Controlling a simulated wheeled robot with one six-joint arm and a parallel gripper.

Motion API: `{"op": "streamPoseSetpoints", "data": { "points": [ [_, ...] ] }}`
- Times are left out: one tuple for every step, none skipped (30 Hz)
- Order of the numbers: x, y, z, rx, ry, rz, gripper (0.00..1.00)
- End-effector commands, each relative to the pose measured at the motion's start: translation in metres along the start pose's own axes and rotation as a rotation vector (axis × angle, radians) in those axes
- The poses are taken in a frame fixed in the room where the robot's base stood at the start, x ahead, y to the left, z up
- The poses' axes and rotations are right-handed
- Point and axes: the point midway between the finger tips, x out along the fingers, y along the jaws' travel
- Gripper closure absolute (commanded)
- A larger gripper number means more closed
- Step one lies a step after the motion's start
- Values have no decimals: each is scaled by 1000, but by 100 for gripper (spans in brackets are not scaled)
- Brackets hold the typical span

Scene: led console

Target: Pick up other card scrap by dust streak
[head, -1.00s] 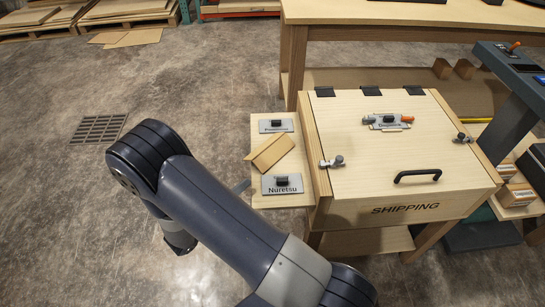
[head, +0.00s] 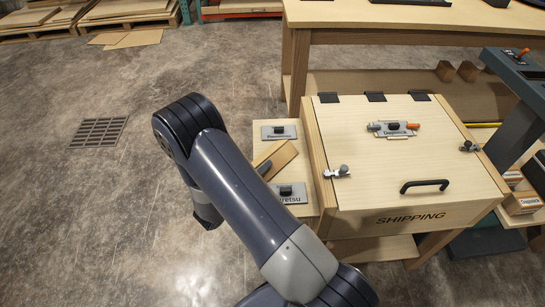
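Flat tan card pieces (head: 130,38) lie on the floor at the top left, in front of the pallets. They seem to overlap. I cannot tell which piece is the task's scrap. The concrete floor has pale, streaky patches, and I cannot single out one dust streak. My arm reaches up from the bottom and bends down over the floor left of the side shelf. My gripper's fingers do not show.
A wooden SHIPPING box (head: 410,219) with a black handle stands at the right, beside the side shelf (head: 262,126) with two nameplates. A workbench (head: 400,14) stands behind. A floor grate (head: 98,132) lies at the left. The floor at left is otherwise open.

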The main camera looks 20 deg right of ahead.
Motion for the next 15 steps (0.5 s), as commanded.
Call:
{"op": "streamPoseSetpoints", "data": {
  "points": [
    [0, 0, 0, 0, 0, 0, 89],
    [0, 0, 0, 0, 0, 0, 89],
    [0, 0, 0, 0, 0, 0, 92],
    [0, 0, 0, 0, 0, 0, 95],
    [0, 0, 0, 0, 0, 0, 97],
    [0, 0, 0, 0, 0, 0, 100],
    [0, 0, 0, 0, 0, 0, 100],
    [0, 0, 0, 0, 0, 0, 100],
    [0, 0, 0, 0, 0, 0, 100],
    [0, 0, 0, 0, 0, 0, 100],
    [0, 0, 0, 0, 0, 0, 100],
    [0, 0, 0, 0, 0, 0, 100],
    [0, 0, 0, 0, 0, 0, 100],
    [0, 0, 0, 0, 0, 0, 100],
    [0, 0, 0, 0, 0, 0, 100]
  ]
}}
